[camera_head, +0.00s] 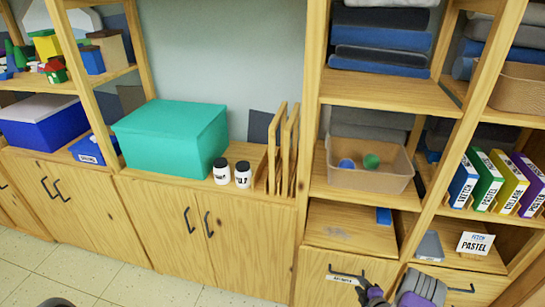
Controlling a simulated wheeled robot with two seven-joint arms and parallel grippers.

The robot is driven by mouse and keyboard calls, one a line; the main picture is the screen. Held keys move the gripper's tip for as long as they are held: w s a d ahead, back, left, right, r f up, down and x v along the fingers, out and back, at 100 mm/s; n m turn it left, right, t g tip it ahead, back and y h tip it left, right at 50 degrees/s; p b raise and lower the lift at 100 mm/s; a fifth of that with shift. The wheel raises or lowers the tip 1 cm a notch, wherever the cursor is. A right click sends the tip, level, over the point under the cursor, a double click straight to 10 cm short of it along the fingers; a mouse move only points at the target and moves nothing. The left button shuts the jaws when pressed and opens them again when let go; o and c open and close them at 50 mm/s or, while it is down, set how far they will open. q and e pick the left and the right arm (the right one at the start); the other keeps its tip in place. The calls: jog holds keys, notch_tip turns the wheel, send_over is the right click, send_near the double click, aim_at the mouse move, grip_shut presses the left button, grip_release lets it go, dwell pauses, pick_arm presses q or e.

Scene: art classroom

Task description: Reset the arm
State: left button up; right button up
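My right gripper (369,290) is at the bottom edge, right of centre, with its purple and grey arm beside it. It is dark, small and partly cut off by the frame, so I cannot tell whether its fingers are open or shut. It is close to the dark handle (347,271) on a wooden front. I cannot tell whether it touches the handle. My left gripper is not in view. A dark rounded shape at the bottom left is cut off and unclear.
Wooden shelving and cabinets (165,222) span the view. A teal box (172,137), two white jars (222,171) and upright wooden boards (283,150) stand on the counter. A tan bin (369,170) holds balls. A white "PASTEL" card (475,243) is at right. Tiled floor (105,280) is clear.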

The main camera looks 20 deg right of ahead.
jog(key=a+m+g+y+p, duration=0.25)
jog(key=a+m+g, duration=0.6)
jog(key=a, duration=1.65)
jog(key=s+a+r+m+g+y, duration=0.1)
jog(key=s+a+r+m+g, duration=0.1)
jog(key=s+a, duration=0.6)
jog(key=s+a+r+m+g+y, duration=0.2)
jog(key=s+a+r+m, duration=0.2)
jog(key=s+a, duration=0.5)
jog(key=m, duration=0.2)
jog(key=shift+r+m, duration=0.2)
jog(key=shift+m, duration=0.15)
